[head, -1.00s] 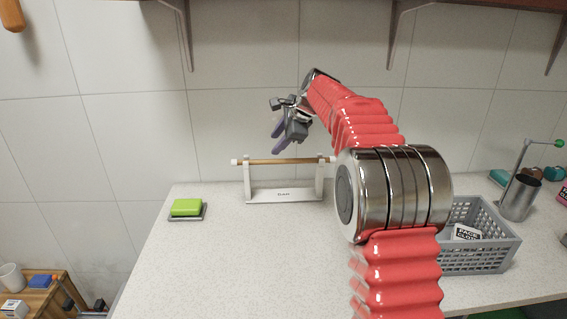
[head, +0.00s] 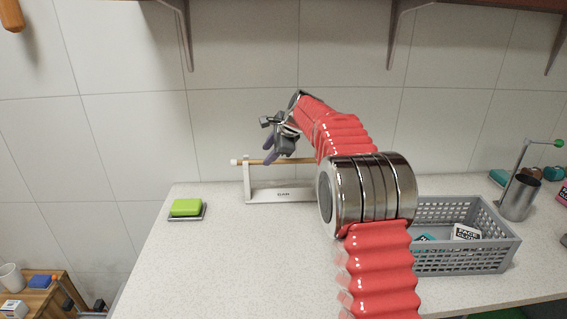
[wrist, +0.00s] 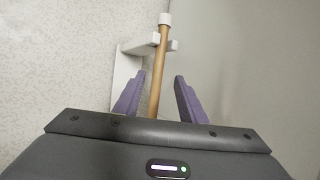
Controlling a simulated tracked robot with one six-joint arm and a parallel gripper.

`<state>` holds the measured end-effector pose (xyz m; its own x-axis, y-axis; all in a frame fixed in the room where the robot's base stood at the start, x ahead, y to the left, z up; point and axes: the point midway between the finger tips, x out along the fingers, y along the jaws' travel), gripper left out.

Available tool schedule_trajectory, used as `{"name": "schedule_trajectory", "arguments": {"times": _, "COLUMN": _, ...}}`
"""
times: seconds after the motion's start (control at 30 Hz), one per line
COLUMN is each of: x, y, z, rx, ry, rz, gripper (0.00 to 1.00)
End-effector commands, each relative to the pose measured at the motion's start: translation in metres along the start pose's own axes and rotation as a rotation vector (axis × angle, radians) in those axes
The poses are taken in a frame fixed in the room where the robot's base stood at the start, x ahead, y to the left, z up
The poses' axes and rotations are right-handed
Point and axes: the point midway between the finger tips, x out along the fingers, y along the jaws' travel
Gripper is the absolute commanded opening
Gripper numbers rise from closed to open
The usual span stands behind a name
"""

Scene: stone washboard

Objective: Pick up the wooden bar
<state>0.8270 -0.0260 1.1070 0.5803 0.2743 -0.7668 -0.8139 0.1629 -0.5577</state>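The wooden bar (head: 249,162) has white end caps and rests across a white stand (head: 265,195) at the back of the counter. My gripper (head: 269,150) is close to the bar, over its middle part; my arm hides the bar's right side. In the wrist view the bar (wrist: 160,75) runs between the two purple fingers of my gripper (wrist: 155,97). The fingers are apart, with room on both sides of the bar, and do not appear to touch it. The bar's far end lies on the stand's arm (wrist: 130,62).
A green sponge (head: 186,207) sits on a grey dish at the left. A grey basket (head: 468,262) with small packets stands at the right, near a metal cup (head: 518,198). The tiled wall (head: 220,110) is close behind the stand.

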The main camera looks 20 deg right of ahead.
Motion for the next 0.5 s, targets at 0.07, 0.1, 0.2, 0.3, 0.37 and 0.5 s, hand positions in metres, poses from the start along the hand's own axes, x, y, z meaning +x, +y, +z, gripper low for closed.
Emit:
{"name": "schedule_trajectory", "arguments": {"times": 0.07, "x": 0.012, "y": 0.003, "z": -0.001, "rx": 0.001, "ry": -0.001, "rz": 0.004, "gripper": 0.37}}
{"name": "schedule_trajectory", "arguments": {"times": 0.1, "x": 0.017, "y": 0.004, "z": -0.002, "rx": 0.001, "ry": -0.001, "rz": 0.004, "gripper": 0.37}}
{"name": "schedule_trajectory", "arguments": {"times": 0.2, "x": 0.03, "y": 0.005, "z": -0.003, "rx": 0.0, "ry": 0.0, "rz": 0.003, "gripper": 0.37}}
{"name": "schedule_trajectory", "arguments": {"times": 0.3, "x": 0.038, "y": 0.004, "z": -0.002, "rx": 0.0, "ry": 0.0, "rz": 0.001, "gripper": 0.37}}
{"name": "schedule_trajectory", "arguments": {"times": 0.37, "x": 0.041, "y": 0.004, "z": -0.002, "rx": 0.0, "ry": 0.0, "rz": 0.001, "gripper": 0.37}}
{"name": "schedule_trajectory", "arguments": {"times": 0.5, "x": 0.042, "y": 0.004, "z": -0.002, "rx": 0.0, "ry": 0.0, "rz": 0.001, "gripper": 0.37}}
